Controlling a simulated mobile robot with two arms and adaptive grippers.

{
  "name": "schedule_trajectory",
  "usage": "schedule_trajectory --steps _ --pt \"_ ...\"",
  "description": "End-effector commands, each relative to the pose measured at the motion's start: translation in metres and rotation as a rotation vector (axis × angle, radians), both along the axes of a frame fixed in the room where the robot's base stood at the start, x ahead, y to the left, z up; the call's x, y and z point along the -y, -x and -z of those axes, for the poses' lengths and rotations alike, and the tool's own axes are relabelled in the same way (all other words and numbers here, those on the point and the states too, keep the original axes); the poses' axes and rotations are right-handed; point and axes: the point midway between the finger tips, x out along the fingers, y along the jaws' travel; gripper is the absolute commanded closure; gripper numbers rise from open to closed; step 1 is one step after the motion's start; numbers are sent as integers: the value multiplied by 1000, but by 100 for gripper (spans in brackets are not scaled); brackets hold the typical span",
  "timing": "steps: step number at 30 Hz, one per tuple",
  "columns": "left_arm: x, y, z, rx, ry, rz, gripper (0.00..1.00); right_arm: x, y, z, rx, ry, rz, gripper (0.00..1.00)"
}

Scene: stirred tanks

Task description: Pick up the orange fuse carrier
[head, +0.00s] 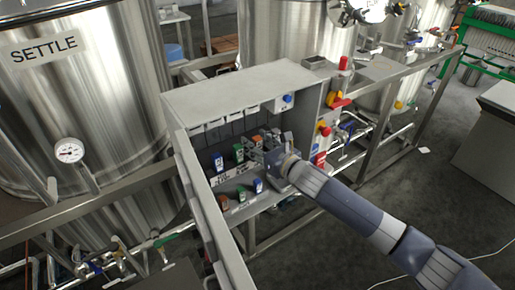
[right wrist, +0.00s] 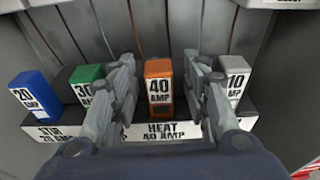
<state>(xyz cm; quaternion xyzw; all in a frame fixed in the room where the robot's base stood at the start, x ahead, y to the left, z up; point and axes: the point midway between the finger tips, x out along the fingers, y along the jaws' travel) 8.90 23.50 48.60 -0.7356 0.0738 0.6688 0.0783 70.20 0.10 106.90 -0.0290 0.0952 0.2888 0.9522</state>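The orange fuse carrier (right wrist: 158,88), marked 40 AMP, stands upright in the right wrist view in the slot above the HEAT 40 AMP label. My right gripper (right wrist: 160,72) is open, with one finger on each side of the carrier and a visible gap to both. In the head view my right gripper (head: 262,148) reaches into the open grey cabinet (head: 245,86) and largely hides the carrier. My left gripper is not in view.
A blue 20 AMP carrier (right wrist: 35,95), a green 30 AMP carrier (right wrist: 86,83) and a grey 40 AMP carrier (right wrist: 236,82) stand in the same row. The open cabinet door (head: 205,205) stands at left.

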Motion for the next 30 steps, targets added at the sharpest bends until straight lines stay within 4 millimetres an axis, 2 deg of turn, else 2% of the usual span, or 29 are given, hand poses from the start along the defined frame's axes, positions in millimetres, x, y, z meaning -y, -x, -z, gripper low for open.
schedule_trajectory --steps 1,5,19,28,30 --pt "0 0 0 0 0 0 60 0 0 0 0 0 0 70" --pt "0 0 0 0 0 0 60 0 0 0 0 0 0 100" --pt "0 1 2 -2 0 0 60 0 0 -4 2 0 -1 100" --pt "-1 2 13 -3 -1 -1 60 0 0 -35 7 2 -2 100" --pt "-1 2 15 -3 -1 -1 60 0 9 -34 0 0 -3 100"
